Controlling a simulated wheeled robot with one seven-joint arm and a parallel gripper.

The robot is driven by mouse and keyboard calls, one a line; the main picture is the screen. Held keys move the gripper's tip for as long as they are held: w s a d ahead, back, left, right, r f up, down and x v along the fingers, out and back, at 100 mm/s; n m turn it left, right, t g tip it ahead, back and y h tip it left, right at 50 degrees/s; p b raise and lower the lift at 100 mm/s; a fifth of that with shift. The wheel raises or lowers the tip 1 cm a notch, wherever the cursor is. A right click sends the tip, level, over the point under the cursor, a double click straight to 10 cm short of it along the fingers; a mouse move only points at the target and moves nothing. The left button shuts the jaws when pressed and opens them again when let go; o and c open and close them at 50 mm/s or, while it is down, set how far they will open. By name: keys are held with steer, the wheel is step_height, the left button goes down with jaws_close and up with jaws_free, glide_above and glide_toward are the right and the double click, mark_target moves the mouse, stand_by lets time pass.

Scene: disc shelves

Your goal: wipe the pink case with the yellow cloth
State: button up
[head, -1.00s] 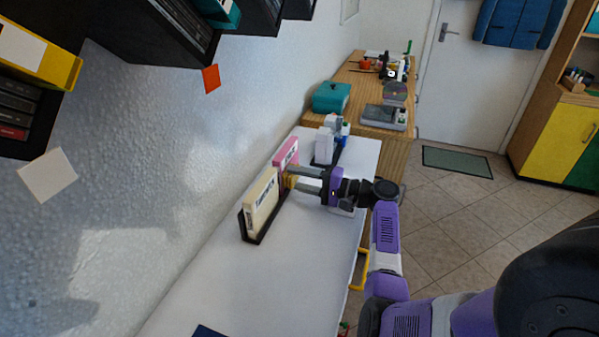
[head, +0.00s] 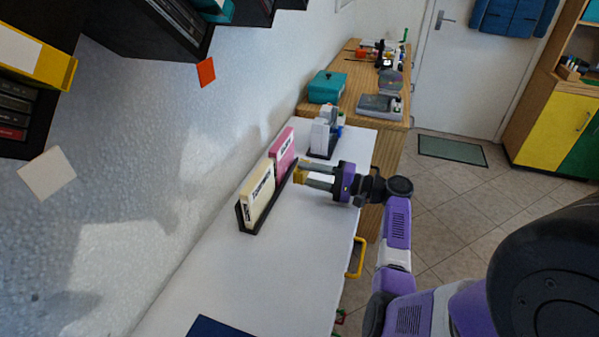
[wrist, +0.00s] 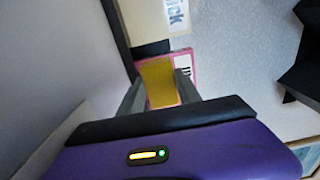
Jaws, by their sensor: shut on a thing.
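The pink case (head: 282,149) stands upright in a black holder (head: 246,228) on the white table, right behind a cream case (head: 260,191). My gripper (head: 300,172) is just to the right of the pink case, fingers pointing at it. It is shut on the yellow cloth (wrist: 159,82), which shows between the fingertips in the wrist view. There the cloth covers part of the pink case (wrist: 184,62). Whether the cloth touches the case is hard to tell.
White items (head: 322,136) stand on the table beyond the pink case. A teal box (head: 326,87) and a grey device (head: 379,106) sit on the wooden counter behind. A dark blue item (head: 215,328) lies at the near edge. The table's middle is clear.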

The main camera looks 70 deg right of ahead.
steer(key=shift+s, duration=0.6)
steer(key=shift+s+d, duration=0.1)
steer(key=shift+s, duration=0.05)
steer(key=shift+s+d, duration=0.1)
steer(key=shift+s, duration=1.25)
steer(key=shift+w, duration=0.15)
steer(key=shift+w+a, duration=0.2)
steer(key=shift+w, duration=1.45)
steer(key=shift+w+a, duration=0.15)
steer(key=shift+w, duration=1.5)
steer(key=shift+w+b, duration=0.4)
steer(key=shift+w, duration=0.6)
